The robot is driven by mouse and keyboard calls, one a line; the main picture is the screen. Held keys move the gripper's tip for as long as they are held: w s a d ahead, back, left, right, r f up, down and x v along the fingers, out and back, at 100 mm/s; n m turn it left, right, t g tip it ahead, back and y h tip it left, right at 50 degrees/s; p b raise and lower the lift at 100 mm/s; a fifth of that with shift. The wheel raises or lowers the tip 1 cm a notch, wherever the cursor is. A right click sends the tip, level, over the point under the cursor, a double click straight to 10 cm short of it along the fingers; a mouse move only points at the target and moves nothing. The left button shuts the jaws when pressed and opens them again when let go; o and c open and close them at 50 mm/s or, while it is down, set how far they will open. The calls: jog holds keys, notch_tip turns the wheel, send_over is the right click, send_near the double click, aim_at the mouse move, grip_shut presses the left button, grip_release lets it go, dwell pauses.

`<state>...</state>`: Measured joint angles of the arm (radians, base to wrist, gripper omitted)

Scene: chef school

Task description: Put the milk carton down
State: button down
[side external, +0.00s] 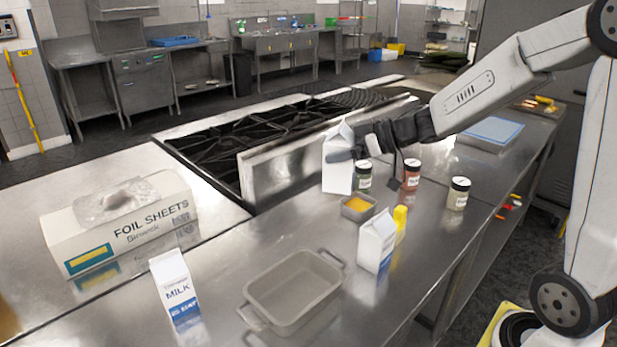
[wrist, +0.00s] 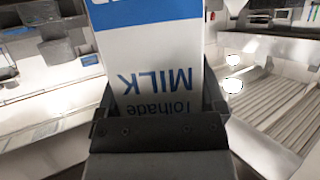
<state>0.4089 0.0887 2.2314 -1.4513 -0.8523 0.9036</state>
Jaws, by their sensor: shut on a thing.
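A white milk carton (side external: 336,178) is upright in my gripper (side external: 345,154) over the far part of the steel counter. In the wrist view the carton (wrist: 150,50) shows upside-down MILK lettering and a blue band, between the two fingers of my gripper (wrist: 163,95). I cannot tell whether its base touches the counter. A second milk carton (side external: 176,290) stands at the front left, and another carton (side external: 376,242) stands near the middle right.
A jar with green contents (side external: 363,178) is just right of the held carton. A red jar (side external: 411,175) and a pale jar (side external: 458,194) stand further right. The stove (side external: 215,140) is behind.

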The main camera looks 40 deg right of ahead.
jog(key=w+a+n+g+y, duration=0.2)
jog(key=w+a+n+y, duration=0.1)
jog(key=a, duration=1)
jog(key=shift+d+f, duration=0.1)
jog(key=shift+f, duration=2.45)
jog(key=shift+w, duration=0.15)
jog(key=w+a+f, duration=0.2)
jog(key=w+f, duration=0.7)
jog(key=w, duration=0.4)
jog(key=shift+f, duration=0.15)
jog(key=shift+w, duration=0.1)
jog(key=shift+w+f, duration=0.15)
jog(key=shift+f, duration=0.8)
jog(key=shift+w+f, duration=0.1)
jog(key=shift+f, duration=0.8)
